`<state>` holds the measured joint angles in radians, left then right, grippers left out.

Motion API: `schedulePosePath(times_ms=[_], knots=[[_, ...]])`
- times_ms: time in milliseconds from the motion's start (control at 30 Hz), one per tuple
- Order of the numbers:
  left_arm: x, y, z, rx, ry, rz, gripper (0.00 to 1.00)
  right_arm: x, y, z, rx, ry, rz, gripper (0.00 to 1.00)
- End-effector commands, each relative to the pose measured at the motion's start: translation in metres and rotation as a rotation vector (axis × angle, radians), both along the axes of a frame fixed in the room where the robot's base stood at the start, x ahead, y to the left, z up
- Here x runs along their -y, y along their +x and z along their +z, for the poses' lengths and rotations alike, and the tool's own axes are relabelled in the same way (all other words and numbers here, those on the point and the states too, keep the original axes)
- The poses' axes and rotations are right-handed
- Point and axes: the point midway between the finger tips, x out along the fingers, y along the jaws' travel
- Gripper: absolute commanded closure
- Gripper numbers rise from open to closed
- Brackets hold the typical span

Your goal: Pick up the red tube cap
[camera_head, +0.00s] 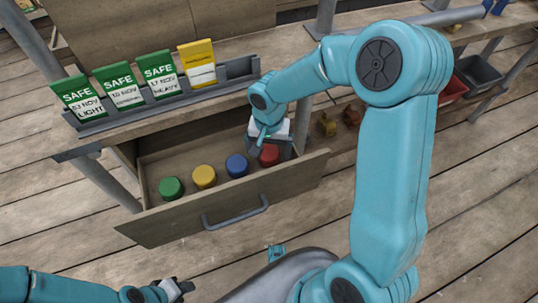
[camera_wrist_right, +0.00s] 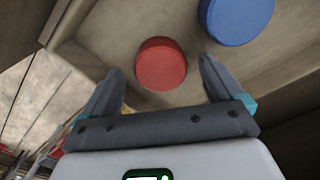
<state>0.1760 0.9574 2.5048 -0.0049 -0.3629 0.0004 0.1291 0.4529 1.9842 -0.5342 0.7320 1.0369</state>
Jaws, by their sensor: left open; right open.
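The red tube cap (camera_head: 269,154) lies at the right end of a row of caps in the open drawer (camera_head: 290,178). In the right wrist view the red cap (camera_wrist_right: 161,64) is round and sits ahead of the fingertips, in line with the gap between them. My right gripper (camera_wrist_right: 158,78) is open and empty above the drawer. In the head view the right gripper (camera_head: 264,142) is partly hidden by its own wrist. My left gripper (camera_head: 184,288) is at the bottom left, away from the drawer, open.
A blue cap (camera_head: 237,165) lies close beside the red one, with a yellow cap (camera_head: 204,176) and a green cap (camera_head: 171,187) further left. The drawer's front with its handle (camera_head: 236,213) and side walls are nearby edges. Tag cards stand in a grey rack (camera_head: 180,95) above.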

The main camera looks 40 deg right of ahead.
Motion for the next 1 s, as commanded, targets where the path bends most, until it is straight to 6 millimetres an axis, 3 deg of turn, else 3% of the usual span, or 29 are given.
schedulePosePath(times_ms=[33, 100, 333, 500, 533, 833, 1000], knots=[[0.0, 0.0, -0.006, 0.0, 0.0, 0.0, 0.6, 0.0, 0.0, -0.013, -0.002, 0.001, -0.001, 0.06], [0.0, 0.0, -0.008, 0.0, 0.0, 0.0, 0.6, 0.0, 0.0, -0.02, -0.002, 0.001, 0.0, 0.06], [0.0, 0.0, -0.006, 0.0, 0.0, 0.0, 0.6, 0.0, 0.0, -0.021, 0.001, 0.001, 0.0, 0.06], [0.0, 0.0, -0.006, 0.0, 0.0, 0.0, 0.6, 0.0, 0.0, -0.021, 0.001, 0.001, 0.0, 0.61], [0.0, 0.0, -0.007, 0.0, 0.0, 0.0, 0.6, 0.0, 0.0, -0.021, 0.001, 0.001, 0.0, 0.64], [0.0, 0.0, -0.005, 0.0, 0.0, 0.0, 0.6, 0.0, 0.0, -0.017, 0.001, 0.0, 0.0, 0.65], [0.0, 0.0, 0.005, 0.0, 0.0, 0.0, 0.6, 0.0, 0.001, 0.012, 0.006, 0.0, -0.001, 0.65]])
